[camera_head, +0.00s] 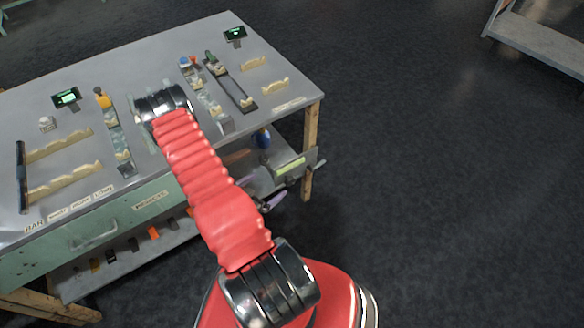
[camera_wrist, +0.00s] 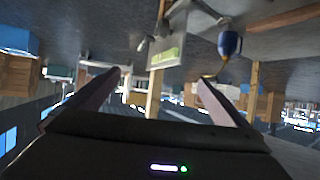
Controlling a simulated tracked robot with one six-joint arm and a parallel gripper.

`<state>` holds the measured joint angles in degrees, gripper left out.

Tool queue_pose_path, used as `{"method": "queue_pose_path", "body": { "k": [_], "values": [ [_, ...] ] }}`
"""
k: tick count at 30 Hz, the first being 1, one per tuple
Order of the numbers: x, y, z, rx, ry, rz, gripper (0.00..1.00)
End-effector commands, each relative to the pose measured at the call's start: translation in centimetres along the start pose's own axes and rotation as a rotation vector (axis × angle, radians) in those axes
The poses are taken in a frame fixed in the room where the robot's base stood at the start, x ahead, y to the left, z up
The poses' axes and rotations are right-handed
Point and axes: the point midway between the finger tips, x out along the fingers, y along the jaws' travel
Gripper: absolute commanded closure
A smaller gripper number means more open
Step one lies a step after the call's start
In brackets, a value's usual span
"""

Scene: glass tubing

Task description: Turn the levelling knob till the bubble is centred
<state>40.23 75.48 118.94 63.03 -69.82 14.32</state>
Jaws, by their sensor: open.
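A pale grey bracket or plate sits at the front right of the bench. A green-yellow strip (camera_head: 290,166) lies on it, and the strip also shows in the wrist view (camera_wrist: 166,55). I cannot tell whether it is the bubble vial; no bubble can be made out. Small grey parts stick out beside the plate in the wrist view, but I cannot make out which is the levelling knob. My gripper (camera_wrist: 160,78) is open and empty, its two fingers wide apart, with the plate beyond them. In the head view my gripper (camera_head: 275,200) is partly hidden behind my red arm.
The grey bench (camera_head: 140,195) carries wooden racks, long fixtures and two small green displays (camera_head: 66,97). A wooden leg (camera_head: 311,150) stands at its right corner. A blue rounded object (camera_head: 262,138) is near the front edge.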

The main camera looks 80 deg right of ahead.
Motion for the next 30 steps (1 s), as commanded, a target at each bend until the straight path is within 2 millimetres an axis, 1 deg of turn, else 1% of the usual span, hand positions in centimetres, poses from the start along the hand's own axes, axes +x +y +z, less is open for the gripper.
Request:
{"method": "queue_pose_path", "body": {
  "k": [7, 11, 17, 27, 30],
  "values": [
    [0.1, 0.0, 0.0, -0.001, -0.002, -0.001, 0.00],
    [0.7, 0.0, 0.0, 0.000, -0.003, 0.001, 0.00],
    [2.9, 0.1, 0.0, 0.002, -0.002, 0.002, 0.00],
    [8.0, 0.0, 0.1, 0.001, -0.003, 0.001, 0.00],
    [9.1, 0.0, 0.1, 0.000, -0.003, -0.001, 0.00]
  ]
}}
